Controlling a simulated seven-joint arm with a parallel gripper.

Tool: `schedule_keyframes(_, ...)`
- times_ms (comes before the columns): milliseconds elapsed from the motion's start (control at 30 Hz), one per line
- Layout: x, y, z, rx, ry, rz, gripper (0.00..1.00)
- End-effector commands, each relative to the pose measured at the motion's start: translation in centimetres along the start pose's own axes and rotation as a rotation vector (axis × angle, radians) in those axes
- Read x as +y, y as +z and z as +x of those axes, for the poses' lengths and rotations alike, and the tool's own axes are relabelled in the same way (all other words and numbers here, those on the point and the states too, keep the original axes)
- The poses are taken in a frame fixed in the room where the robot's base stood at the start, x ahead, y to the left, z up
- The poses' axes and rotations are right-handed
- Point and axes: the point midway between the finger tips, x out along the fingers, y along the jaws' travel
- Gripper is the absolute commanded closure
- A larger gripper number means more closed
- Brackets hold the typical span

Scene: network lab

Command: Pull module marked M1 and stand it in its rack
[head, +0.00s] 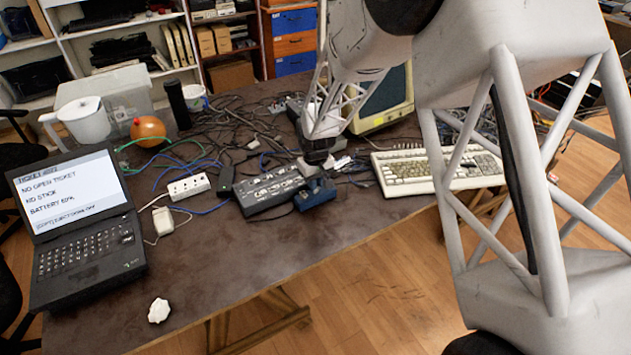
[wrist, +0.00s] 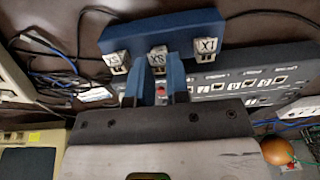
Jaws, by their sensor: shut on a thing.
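A dark blue rack (head: 316,194) stands on the table, in front of a dark network switch (head: 270,190). In the wrist view the rack (wrist: 165,34) has three small pale modules along its near side: a left one (wrist: 117,62), a middle one (wrist: 157,57) and a right one (wrist: 206,47). Their small marks seem to begin with X; I cannot read M1 on any. My gripper (wrist: 159,80) has its blue fingers shut on the middle module, which is in line with the others. In the head view my gripper (head: 318,162) is just above the rack; its fingertips are hard to make out.
The switch's port row (wrist: 230,83) runs close beside the fingers. Tangled cables (head: 240,120) lie behind. A keyboard (head: 435,169) and monitor (head: 385,100) are at right, a power strip (head: 188,188) and laptop (head: 85,225) at left. The table's front is mostly clear, with a white lump (head: 158,310).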

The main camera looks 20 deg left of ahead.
Motion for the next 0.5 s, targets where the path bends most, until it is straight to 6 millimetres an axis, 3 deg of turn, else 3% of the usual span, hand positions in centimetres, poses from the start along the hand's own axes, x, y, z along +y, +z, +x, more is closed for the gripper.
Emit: schedule_keyframes(500,0.0,0.0,0.55,0.0,0.0,0.0,1.0)
